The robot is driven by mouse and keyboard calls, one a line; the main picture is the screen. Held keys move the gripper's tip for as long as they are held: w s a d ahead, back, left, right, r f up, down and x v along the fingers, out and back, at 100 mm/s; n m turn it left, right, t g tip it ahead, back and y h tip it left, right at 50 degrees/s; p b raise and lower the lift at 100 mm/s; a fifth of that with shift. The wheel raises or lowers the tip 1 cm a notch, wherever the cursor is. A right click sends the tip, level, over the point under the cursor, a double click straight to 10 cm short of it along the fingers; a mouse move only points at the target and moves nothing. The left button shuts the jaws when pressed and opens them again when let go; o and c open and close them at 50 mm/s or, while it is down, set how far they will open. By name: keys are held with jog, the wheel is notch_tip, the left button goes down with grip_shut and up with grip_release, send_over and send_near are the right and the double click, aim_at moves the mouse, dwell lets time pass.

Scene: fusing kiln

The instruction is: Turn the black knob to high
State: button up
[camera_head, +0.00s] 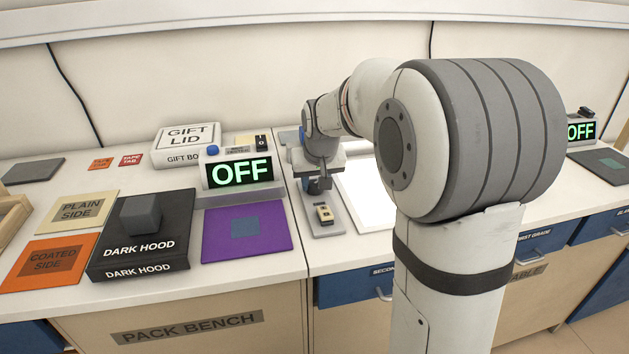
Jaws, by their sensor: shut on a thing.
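My gripper (319,186) points down over a narrow grey panel (333,230) on the bench, just right of the seam between the two benches. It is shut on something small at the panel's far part. This appears to be the black knob, but the dark fingers hide it, so its pointer and any marks around it cannot be read. A small cream switch (325,213) sits on the same panel, in front of the gripper and apart from it.
A display reading OFF (238,171) stands left of my gripper, and another OFF display (581,130) is at far right. A purple mat (272,240), a dark hood box (175,260) and a gift box (187,135) lie left. A bright white panel (368,205) is close on the right.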

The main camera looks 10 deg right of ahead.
dwell(0.6)
jog(key=o, duration=1)
jog(key=p+v, duration=0.1)
jog(key=v, duration=0.5)
jog(key=shift+s+r, duration=0.1)
jog(key=shift+r, duration=0.25)
jog(key=shift+s+r, duration=0.25)
jog(key=shift+r, duration=0.25)
jog(key=shift+s, duration=0.1)
jog(key=shift+c, duration=0.2)
